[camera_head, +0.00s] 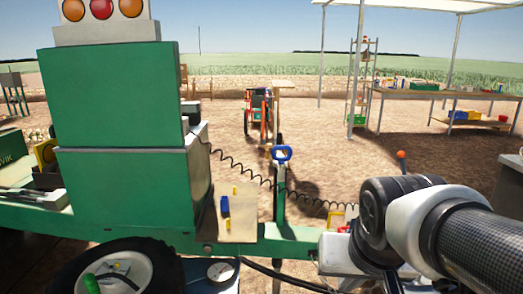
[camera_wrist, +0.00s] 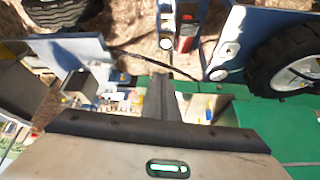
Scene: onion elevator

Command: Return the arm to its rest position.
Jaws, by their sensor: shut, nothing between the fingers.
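My arm (camera_head: 400,220) enters the head view from the right edge, with a dark joint, a pale ring and a black woven link. It is bent low over the right end of the green machine frame (camera_head: 180,222). My gripper is hidden in the head view. In the wrist view my gripper (camera_wrist: 162,82) shows as dark fingers close together, shut and empty. Under it lie blurred small items and a green surface (camera_wrist: 260,125). I cannot tell how far the fingers are from these.
A green cabinet (camera_head: 115,100) with orange and red lamps stands at left, above a wheel (camera_head: 120,270). Tables and a shelf (camera_head: 362,85) stand far back right. Open dirt lies between.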

